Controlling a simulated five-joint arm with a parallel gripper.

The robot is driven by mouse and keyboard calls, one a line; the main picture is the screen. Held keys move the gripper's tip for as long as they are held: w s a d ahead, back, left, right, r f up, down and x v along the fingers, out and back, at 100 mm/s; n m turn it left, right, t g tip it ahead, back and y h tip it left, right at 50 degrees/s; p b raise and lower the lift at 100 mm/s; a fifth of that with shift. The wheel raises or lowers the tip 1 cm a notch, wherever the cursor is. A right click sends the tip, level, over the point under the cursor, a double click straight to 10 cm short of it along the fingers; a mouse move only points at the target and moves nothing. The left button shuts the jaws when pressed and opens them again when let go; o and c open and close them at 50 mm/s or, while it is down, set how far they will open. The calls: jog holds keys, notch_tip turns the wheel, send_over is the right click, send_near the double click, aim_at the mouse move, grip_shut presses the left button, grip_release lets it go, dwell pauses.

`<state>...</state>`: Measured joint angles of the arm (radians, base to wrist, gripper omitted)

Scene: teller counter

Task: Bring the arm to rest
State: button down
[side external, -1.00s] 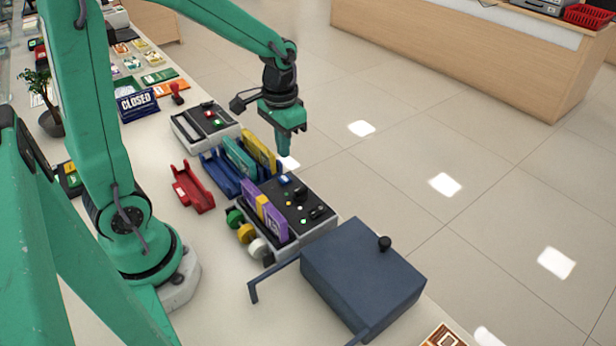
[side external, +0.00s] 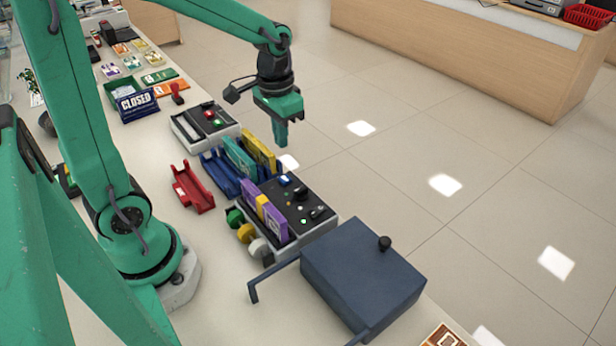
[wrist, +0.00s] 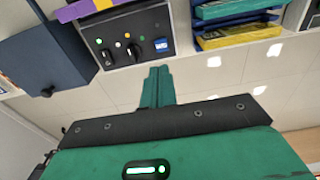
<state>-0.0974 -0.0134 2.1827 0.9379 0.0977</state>
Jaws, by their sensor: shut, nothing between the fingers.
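My green gripper (side external: 281,140) hangs in the air in the side view, fingers pointing down and closed together with nothing between them. It is above and just beyond the counter's far edge, near the blue rack (side external: 222,176) with teal and yellow packs. In the wrist view the closed fingers (wrist: 158,80) point toward the black control panel (wrist: 128,45) and are apart from it. The arm is raised and reaches out over the counter.
A dark blue box (side external: 350,272) with a black knob stands at the front right. A red tray (side external: 192,188), a purple-and-yellow pack (side external: 265,212), a grey button unit (side external: 204,126) and a CLOSED sign (side external: 138,102) stand on the counter. Open floor lies beyond the edge.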

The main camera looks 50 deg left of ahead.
jog(key=s+d+r+t, duration=0.3)
jog(key=s+r+t, duration=0.2)
jog(key=s+r, duration=0.3)
jog(key=shift+s+r, duration=0.35)
jog(key=shift+s, duration=0.8)
jog(key=shift+d, duration=0.1)
dwell(1.1)
